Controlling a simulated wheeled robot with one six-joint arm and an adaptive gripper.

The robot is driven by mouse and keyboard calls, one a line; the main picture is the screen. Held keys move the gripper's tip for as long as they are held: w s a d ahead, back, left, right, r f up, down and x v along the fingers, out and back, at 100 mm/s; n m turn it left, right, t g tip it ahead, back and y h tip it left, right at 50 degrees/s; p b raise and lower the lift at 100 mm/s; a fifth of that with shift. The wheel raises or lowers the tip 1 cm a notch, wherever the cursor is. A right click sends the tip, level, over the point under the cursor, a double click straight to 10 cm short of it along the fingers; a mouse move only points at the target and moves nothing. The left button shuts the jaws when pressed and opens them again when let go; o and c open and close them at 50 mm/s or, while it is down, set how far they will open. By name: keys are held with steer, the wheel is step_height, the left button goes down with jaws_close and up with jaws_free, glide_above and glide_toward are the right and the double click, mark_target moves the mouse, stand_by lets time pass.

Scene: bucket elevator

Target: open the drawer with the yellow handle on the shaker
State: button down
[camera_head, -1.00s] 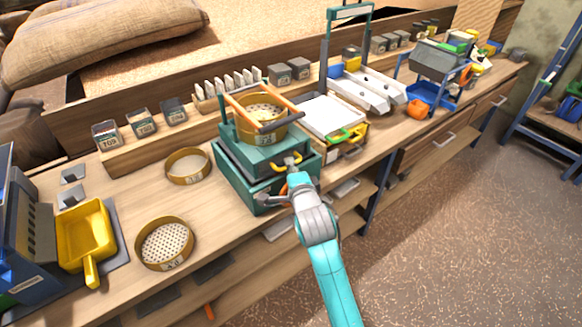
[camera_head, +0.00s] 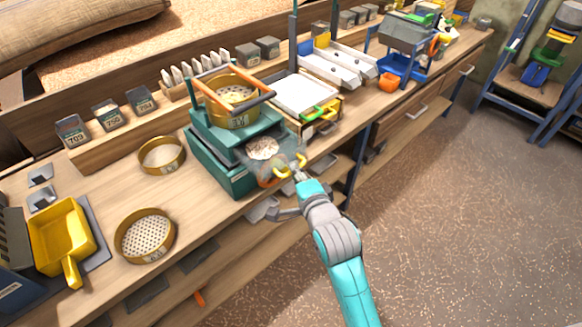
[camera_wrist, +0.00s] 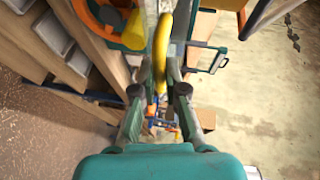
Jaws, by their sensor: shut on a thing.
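The teal shaker (camera_head: 215,145) stands on the bench with a brass sieve (camera_head: 231,112) clamped on top. Its clear drawer (camera_head: 276,152) is pulled out of the front, and pale grain shows inside. The yellow handle (camera_head: 291,167) is on the drawer's front, past the bench edge. My gripper (camera_head: 299,177) is shut on the handle. In the wrist view the yellow handle (camera_wrist: 162,45) runs between the fingers of my gripper (camera_wrist: 160,82). The fingertips' exact contact is hard to make out.
Two loose sieves, one (camera_head: 162,155) beside the shaker and one (camera_head: 145,236) nearer the front, lie on the bench. A yellow scoop (camera_head: 62,238) is at the left. A white tray unit (camera_head: 305,93) stands right of the shaker.

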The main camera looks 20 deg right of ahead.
steer(key=c, duration=1.5)
jaws_free()
steer(key=v, duration=0.7)
steer(key=shift+s, duration=0.2)
steer(key=s+a+f+n, duration=0.1)
steer(key=s+f+n, duration=0.1)
steer(key=s+n, duration=0.4)
steer(key=s+f+n+y, duration=0.1)
steer(key=s+f+n, duration=0.2)
steer(key=s, duration=1.4)
steer(key=s+a+f+n+g, duration=0.1)
steer(key=s+f+n, duration=0.2)
steer(key=s+n, duration=0.6)
steer(key=s, duration=0.2)
steer(key=shift+s+a, duration=0.3)
steer(key=shift+a, duration=0.05)
